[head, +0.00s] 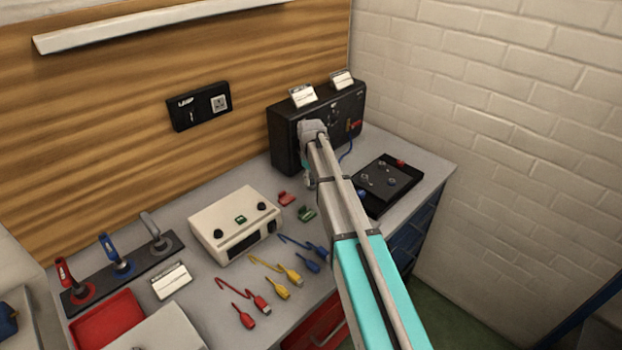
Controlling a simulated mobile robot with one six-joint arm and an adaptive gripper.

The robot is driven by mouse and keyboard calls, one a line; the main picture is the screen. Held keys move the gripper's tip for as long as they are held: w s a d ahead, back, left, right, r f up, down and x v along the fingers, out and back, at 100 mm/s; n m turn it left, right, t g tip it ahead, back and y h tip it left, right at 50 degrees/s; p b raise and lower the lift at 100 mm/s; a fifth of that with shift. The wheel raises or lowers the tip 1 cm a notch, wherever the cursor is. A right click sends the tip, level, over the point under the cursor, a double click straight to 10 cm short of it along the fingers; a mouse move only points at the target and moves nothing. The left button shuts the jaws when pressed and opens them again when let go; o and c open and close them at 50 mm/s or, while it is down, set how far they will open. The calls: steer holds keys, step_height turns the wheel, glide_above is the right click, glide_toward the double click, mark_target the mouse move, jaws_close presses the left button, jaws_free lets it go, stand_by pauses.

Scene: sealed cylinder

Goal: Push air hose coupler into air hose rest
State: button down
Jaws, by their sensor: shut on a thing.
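My gripper (308,181) is at the end of my arm, low in front of the left part of the black panel box (287,150). It is small and partly covered by my arm. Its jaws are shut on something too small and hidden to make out. A blue hose or cable (347,152) shows just right of my arm, by the box's lower front; its ends are hidden. I cannot pick out the air hose coupler or the air hose rest for certain.
A black tray with knobs (402,178) lies right of my arm. A cream instrument box (215,222), red and green clips, and several coloured leads (262,302) lie to the left. A tool rack (125,270) and red tray (108,318) stand further left. A brick wall borders the right.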

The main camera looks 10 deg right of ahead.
steer(key=shift+f+b, duration=0.4)
steer(key=shift+f, duration=0.05)
steer(key=shift+c, duration=1.3)
jaws_free()
